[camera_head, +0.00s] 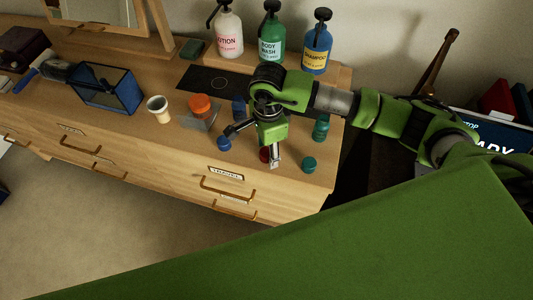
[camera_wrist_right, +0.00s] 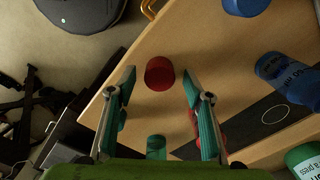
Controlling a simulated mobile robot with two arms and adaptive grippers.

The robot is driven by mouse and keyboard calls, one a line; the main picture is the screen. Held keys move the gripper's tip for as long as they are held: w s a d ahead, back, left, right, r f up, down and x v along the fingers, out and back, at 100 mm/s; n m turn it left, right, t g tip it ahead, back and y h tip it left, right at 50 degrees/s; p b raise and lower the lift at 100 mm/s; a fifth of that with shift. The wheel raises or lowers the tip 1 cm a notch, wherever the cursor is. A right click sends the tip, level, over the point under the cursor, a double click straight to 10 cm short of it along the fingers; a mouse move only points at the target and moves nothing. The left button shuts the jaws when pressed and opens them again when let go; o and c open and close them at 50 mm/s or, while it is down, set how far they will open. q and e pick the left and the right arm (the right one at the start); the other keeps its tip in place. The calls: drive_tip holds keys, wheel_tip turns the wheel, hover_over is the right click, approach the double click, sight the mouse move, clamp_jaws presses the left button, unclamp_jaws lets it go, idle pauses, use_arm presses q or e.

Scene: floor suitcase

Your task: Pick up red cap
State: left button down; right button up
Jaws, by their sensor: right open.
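The red cap (camera_head: 265,154) sits on the dresser top near its front edge, mostly hidden by my right gripper in the head view. In the right wrist view the red cap (camera_wrist_right: 159,73) shows clearly as a dark red round piece, between and slightly beyond the two fingertips. My right gripper (camera_head: 253,147) is open and points down over the dresser top. The gap between its fingers (camera_wrist_right: 158,82) is wider than the cap, and neither finger appears to touch it. My left gripper is not in view.
A blue cap (camera_head: 224,143) and a green cap (camera_head: 309,164) lie on either side. A green bottle (camera_head: 320,128), orange-lidded jar (camera_head: 201,106) and cream cup (camera_head: 158,109) stand nearby. Pump bottles, including body wash (camera_head: 271,36), stand behind. The dresser's front edge is close.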

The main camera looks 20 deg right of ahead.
drive_tip(key=shift+r, duration=0.1)
drive_tip(key=c, duration=0.8)
